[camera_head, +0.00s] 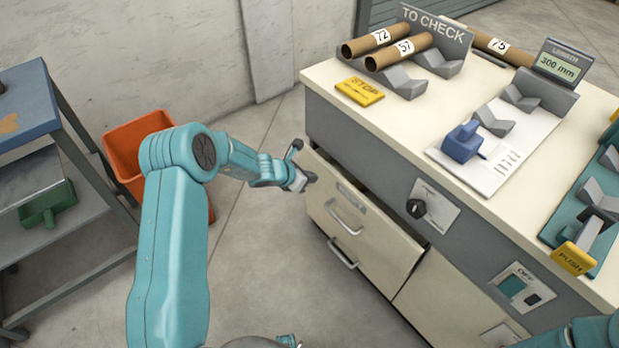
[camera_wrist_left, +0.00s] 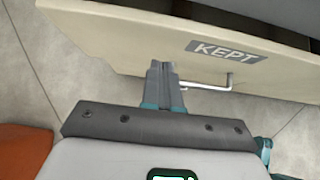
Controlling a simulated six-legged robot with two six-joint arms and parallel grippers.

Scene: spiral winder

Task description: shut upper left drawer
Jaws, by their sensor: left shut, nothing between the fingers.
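The upper left drawer (camera_head: 386,243) of the cream and grey bench stands partly open, with a dark gap along its top edge. Its front has a bar handle (camera_head: 345,218) and a label. In the left wrist view the drawer front (camera_wrist_left: 120,45) carries a KEPT label (camera_wrist_left: 222,50), with the handle (camera_wrist_left: 210,86) just right of the fingers. My left gripper (camera_head: 303,181) is shut and empty at the left end of the drawer front; its fingers (camera_wrist_left: 161,75) point at the front. I cannot tell whether they touch it. My right gripper is not in view.
A lower handle (camera_head: 343,256) shows under the drawer. An orange bin (camera_head: 122,140) and a cart (camera_head: 75,228) stand left. Floor before the drawer is clear.

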